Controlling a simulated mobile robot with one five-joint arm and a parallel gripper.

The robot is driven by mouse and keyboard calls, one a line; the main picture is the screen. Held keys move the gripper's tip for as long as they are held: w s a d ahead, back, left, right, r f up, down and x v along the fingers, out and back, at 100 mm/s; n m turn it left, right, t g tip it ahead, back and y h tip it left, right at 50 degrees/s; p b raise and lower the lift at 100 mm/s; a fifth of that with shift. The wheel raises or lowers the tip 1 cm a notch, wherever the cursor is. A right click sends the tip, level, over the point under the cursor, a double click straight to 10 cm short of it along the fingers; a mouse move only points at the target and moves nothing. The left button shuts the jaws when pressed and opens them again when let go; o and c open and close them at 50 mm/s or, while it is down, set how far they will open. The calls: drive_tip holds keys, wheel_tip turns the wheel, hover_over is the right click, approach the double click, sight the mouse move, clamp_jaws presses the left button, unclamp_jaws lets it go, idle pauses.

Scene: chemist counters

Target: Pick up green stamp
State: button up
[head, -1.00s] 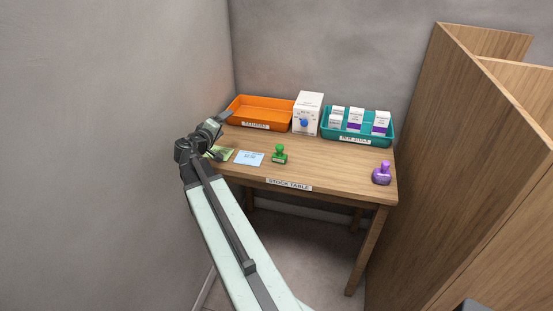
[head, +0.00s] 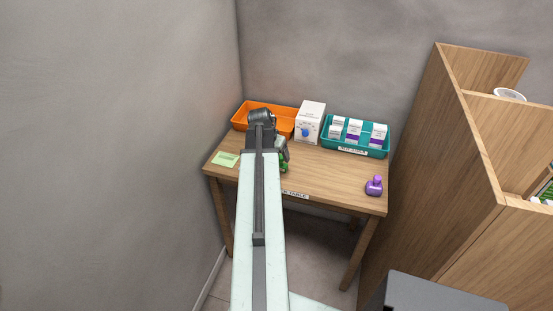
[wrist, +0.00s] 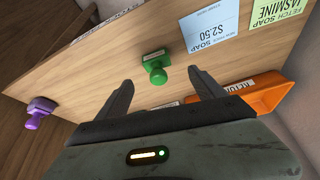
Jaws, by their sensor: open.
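The green stamp (wrist: 156,68) stands on the wooden stock table (head: 330,174). In the wrist view it is ahead of my gripper (wrist: 160,88), a little left of the midline between the two fingers. The fingers are apart with nothing between them. In the head view my arm covers most of the stamp, and only a bit of green (head: 284,167) shows beside the wrist. The fingertips are hidden there.
A purple stamp (head: 374,186) stands at the table's right. An orange tray (head: 243,112), a white box (head: 309,121) and a teal tray (head: 362,150) with cartons line the back. A green card (head: 225,160) lies at left. A wooden partition (head: 440,150) rises at right.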

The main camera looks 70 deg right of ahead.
sight(281, 161)
drive_tip(key=b+x, duration=0.2)
drive_tip(key=x, duration=0.1)
drive_tip(key=shift+s+d+f+b, duration=0.1)
drive_tip(key=shift+s+b, duration=0.05)
drive_tip(key=shift+b, duration=0.25)
drive_tip(key=shift+s+d, duration=0.1)
drive_tip(key=b+x, duration=0.4)
drive_tip(key=x, duration=0.1)
drive_tip(key=shift+f+b, duration=0.1)
drive_tip(key=shift+b, duration=0.3)
drive_tip(key=shift+c, duration=0.2)
drive_tip(key=c, duration=1.5)
drive_tip(key=shift+o, duration=0.2)
drive_tip(key=shift+r+p, duration=0.3)
wheel_tip(281, 161, up, 10)
drive_tip(key=p, duration=1)
drive_tip(key=shift+f, duration=0.1)
